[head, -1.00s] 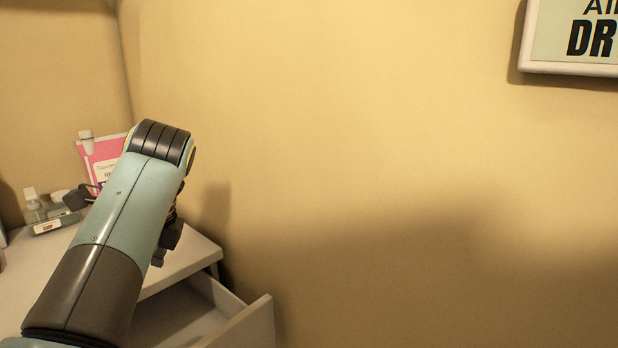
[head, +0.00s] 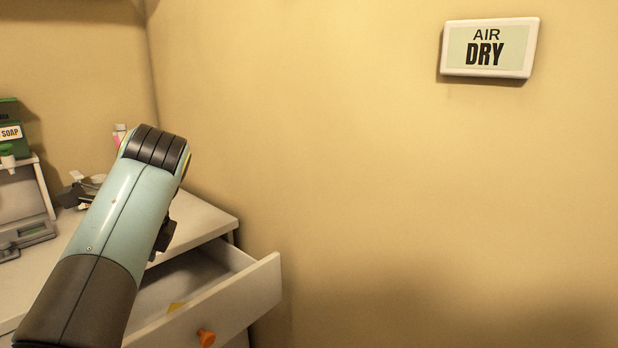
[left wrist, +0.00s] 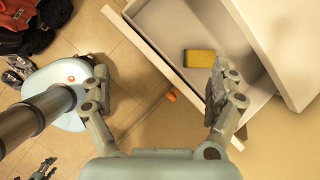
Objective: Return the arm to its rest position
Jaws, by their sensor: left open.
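My left arm (head: 118,215) comes in from the lower left in the head view and hides most of its gripper behind it. In the left wrist view my left gripper (left wrist: 160,98) is open, with its two fingers wide apart and nothing between them. It is above the open drawer's front edge. The white drawer (head: 235,297) stands open, with an orange knob (head: 206,338) on its front. A yellow sponge (left wrist: 199,58) lies inside the drawer, apart from the fingers.
The white counter (head: 198,222) holds a green soap box (head: 12,132) on a stand and small items partly behind my arm. An "AIR DRY" sign (head: 489,48) hangs on the wall. Dark and red items (left wrist: 30,18) lie on the tiled floor.

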